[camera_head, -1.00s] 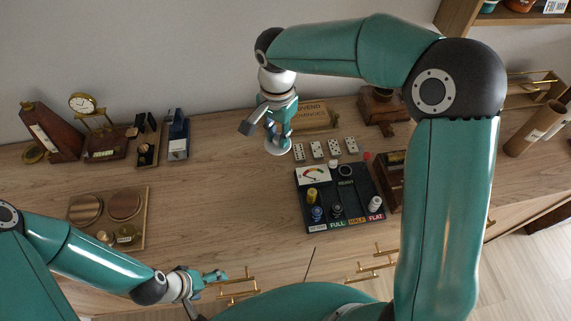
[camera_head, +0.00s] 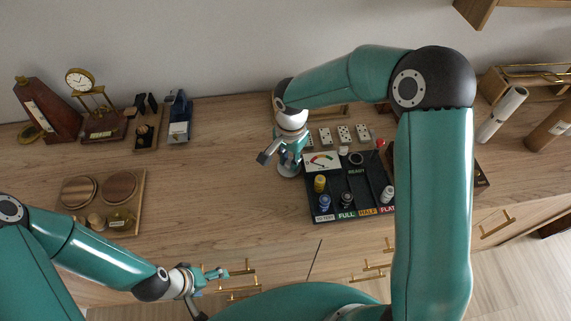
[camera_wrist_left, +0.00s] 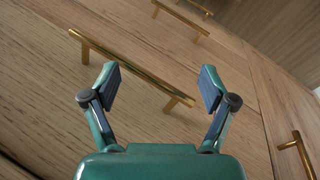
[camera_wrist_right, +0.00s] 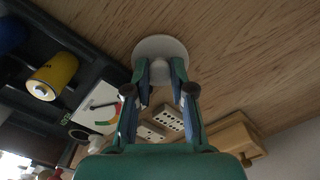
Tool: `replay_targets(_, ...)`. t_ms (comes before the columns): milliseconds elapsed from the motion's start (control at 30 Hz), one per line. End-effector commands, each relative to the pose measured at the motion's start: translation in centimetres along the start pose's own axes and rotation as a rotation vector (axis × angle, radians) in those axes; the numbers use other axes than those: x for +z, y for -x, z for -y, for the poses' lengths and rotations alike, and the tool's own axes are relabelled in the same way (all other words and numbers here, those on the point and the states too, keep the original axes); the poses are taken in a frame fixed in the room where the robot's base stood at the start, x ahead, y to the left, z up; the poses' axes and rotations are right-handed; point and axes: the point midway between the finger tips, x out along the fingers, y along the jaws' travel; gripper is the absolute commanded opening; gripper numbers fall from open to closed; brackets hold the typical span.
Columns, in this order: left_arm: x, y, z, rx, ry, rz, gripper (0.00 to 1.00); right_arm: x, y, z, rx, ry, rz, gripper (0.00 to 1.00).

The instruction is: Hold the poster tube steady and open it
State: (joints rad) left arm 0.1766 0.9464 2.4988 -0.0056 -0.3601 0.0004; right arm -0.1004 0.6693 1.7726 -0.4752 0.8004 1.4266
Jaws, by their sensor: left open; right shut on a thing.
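At the far right of the head view are a brown tube (camera_head: 548,126) with a pale label and a slimmer white tube (camera_head: 502,114) with a dark end. Both lean near the counter's right end; I cannot tell which is the poster tube. My right gripper (camera_head: 289,160) points down over the counter, well left of the tubes. It is shut on a white round disc with a small knob (camera_wrist_right: 160,52). My left gripper (camera_head: 222,273) is open and empty, low at the front near a brass drawer handle (camera_wrist_left: 130,65).
A black tester panel (camera_head: 345,212) with batteries lies beside the right gripper, with several dominoes (camera_head: 343,134) behind. A wooden tray (camera_head: 136,215) and a clock (camera_head: 80,80) stand left. The middle-left counter (camera_head: 215,165) is clear. My right arm crosses the right side.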

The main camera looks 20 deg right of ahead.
Motion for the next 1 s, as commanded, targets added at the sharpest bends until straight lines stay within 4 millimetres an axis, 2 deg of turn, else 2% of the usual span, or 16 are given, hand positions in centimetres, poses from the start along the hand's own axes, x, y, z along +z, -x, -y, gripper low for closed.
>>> replay_targets(33, 0.0, -0.5, 0.2, 0.000, 0.000, 0.000, 0.84, 0.0, -0.7, 0.0, 0.000, 0.000, 0.000, 0.00)
replay_targets(400, 0.0, -0.7, 0.2, 0.000, 0.000, 0.000, 0.84, 0.0, -1.0, 0.0, -0.001, 0.000, 0.000, 0.00)
replay_targets(433, 0.0, -0.6, 0.2, 0.000, 0.000, 0.000, 0.84, 0.0, -0.9, 0.0, -0.001, 0.000, 0.000, 0.26)
replay_targets(500, 0.0, -0.5, 0.2, 0.000, 0.000, 0.000, 0.84, 0.0, -0.8, 0.0, -0.001, 0.000, 0.000, 0.34)
replay_targets(867, 0.0, -0.2, 0.1, 0.000, 0.000, 0.000, 0.84, 0.0, -0.5, 0.1, -0.001, 0.000, 0.000, 0.34)
replay_targets(1000, 0.0, 0.7, -0.3, 0.000, 0.000, 0.000, 0.84, 0.0, 1.1, 0.1, -0.003, 0.000, -0.002, 0.34)
